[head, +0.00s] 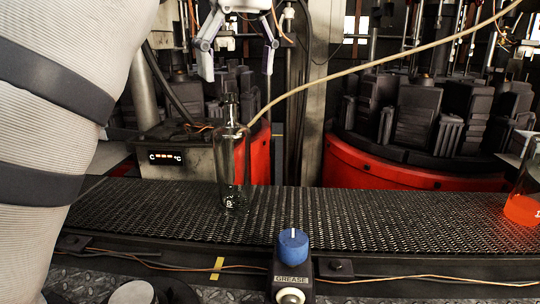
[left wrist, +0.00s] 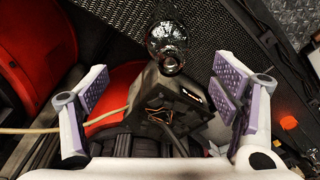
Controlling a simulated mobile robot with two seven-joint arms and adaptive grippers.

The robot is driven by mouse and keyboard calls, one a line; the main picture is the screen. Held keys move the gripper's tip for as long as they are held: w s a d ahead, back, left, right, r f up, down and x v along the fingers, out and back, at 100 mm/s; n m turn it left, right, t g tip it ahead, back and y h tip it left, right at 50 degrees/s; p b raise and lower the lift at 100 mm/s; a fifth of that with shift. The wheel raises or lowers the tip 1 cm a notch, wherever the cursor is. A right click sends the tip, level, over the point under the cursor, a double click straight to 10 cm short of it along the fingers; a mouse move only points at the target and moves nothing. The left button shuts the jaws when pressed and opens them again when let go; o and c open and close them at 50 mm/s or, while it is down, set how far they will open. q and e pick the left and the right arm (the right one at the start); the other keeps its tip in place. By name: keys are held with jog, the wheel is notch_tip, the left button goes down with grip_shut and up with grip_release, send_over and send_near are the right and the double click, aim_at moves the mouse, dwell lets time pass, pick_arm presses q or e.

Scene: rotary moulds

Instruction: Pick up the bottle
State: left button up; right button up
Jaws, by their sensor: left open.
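A clear glass bottle (head: 232,165) with a dark narrow neck stands upright on the black mesh conveyor. In the left wrist view the bottle (left wrist: 167,45) shows from above, beyond the fingertips and roughly between them. My left gripper (head: 238,60) is open and empty above the bottle, its two fingers spread to either side of the neck's line. The same gripper (left wrist: 155,98) shows its padded fingers wide apart in the left wrist view. The fingers do not touch the bottle. My right gripper is not seen.
The mesh conveyor (head: 330,215) runs across the view. A flask with orange-red liquid (head: 522,205) stands at its right end. A blue-knobbed grease control (head: 292,247) is in front. Behind are a control box with a display (head: 165,158) and red rotary bases (head: 400,168). A pale hose (head: 390,62) crosses behind.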

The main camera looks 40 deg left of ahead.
aim_at(229, 128)
pick_arm(q)
jog(key=f, duration=0.1)
jog(key=s+f, duration=0.1)
jog(key=f, duration=0.1)
jog(key=shift+s+a+f, duration=0.2)
jog(key=shift+s+a, duration=0.05)
jog(key=f, duration=0.2)
jog(key=w+a+f, duration=0.1)
jog(key=f, duration=0.2)
jog(key=a+f+p, duration=0.1)
jog(key=f, duration=0.2)
jog(key=shift+w, duration=0.15)
grip_shut()
